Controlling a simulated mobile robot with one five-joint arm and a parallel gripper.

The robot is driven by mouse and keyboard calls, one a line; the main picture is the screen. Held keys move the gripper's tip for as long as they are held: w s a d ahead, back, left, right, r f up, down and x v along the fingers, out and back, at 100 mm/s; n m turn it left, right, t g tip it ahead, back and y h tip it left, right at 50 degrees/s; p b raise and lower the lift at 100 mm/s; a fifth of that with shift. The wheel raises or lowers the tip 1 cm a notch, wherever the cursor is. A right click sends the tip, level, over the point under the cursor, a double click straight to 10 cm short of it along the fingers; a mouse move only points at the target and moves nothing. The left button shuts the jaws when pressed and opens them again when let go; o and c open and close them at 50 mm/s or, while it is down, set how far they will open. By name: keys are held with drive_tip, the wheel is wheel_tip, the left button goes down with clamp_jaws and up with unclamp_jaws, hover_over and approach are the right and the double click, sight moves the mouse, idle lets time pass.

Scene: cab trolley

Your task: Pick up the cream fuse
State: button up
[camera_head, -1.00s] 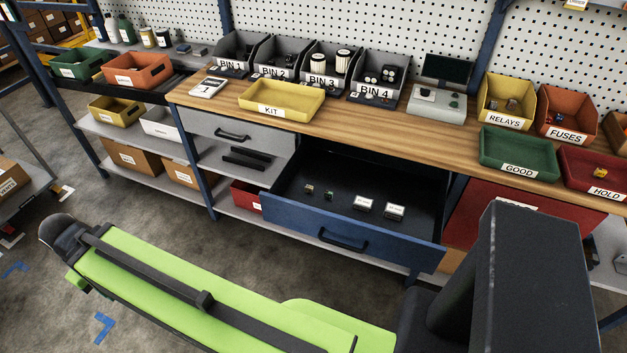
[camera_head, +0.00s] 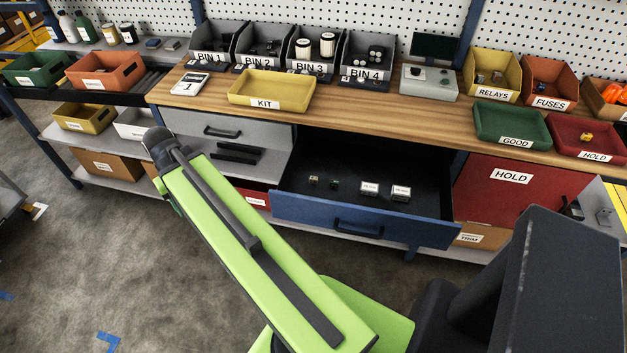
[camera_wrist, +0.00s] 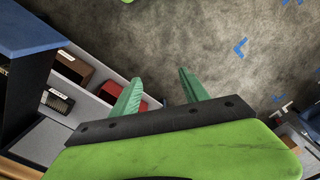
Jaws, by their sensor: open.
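The open blue drawer (camera_head: 295,208) holds small pieces. Two are tiny: a tan-and-dark piece (camera_head: 314,181) and a greenish piece (camera_head: 335,183). Two are larger and whitish: a left labelled box (camera_head: 369,189) and a right labelled box (camera_head: 401,193). I cannot tell whether any of these is the cream fuse. A FUSES bin (camera_head: 549,103), orange, stands on the bench at right; its contents are unclear. My gripper (camera_wrist: 158,84) is open and empty above bare floor in the wrist view, away from the drawer pieces.
A yellow KIT tray (camera_head: 265,104), BIN 1 to BIN 4, a RELAYS bin (camera_head: 493,93), a green GOOD tray (camera_head: 512,140) and a red HOLD tray (camera_head: 593,153) stand on the bench. A red cabinet (camera_head: 510,205) is right of the drawer. The floor in front is clear.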

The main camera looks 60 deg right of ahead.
drive_tip(key=s+d+r+m+p, duration=0.1)
drive_tip(key=s+d+r+m, duration=0.15)
drive_tip(key=d, duration=0.65)
drive_tip(key=s+d+r+m+p, duration=0.1)
drive_tip(key=s+d+m, duration=0.15)
drive_tip(key=d, duration=0.55)
drive_tip(key=r+m+p, duration=0.2)
drive_tip(key=m, duration=0.4)
hover_over(314, 178)
drive_tip(key=f+b, duration=1.2)
drive_tip(key=shift+s+a+f, duration=0.1)
drive_tip(key=shift+a+f, duration=0.25)
drive_tip(key=f+b, duration=0.1)
drive_tip(key=b, duration=0.1)
drive_tip(key=f+b, duration=0.1)
drive_tip(key=f, duration=0.1)
drive_tip(key=f+b, duration=0.2)
drive_tip(key=shift+d+f+b, duration=0.2)
drive_tip(key=shift+d+b, duration=0.1)
drive_tip(key=shift+r, duration=0.2)
drive_tip(key=shift+c, duration=0.4)
clamp_jaws()
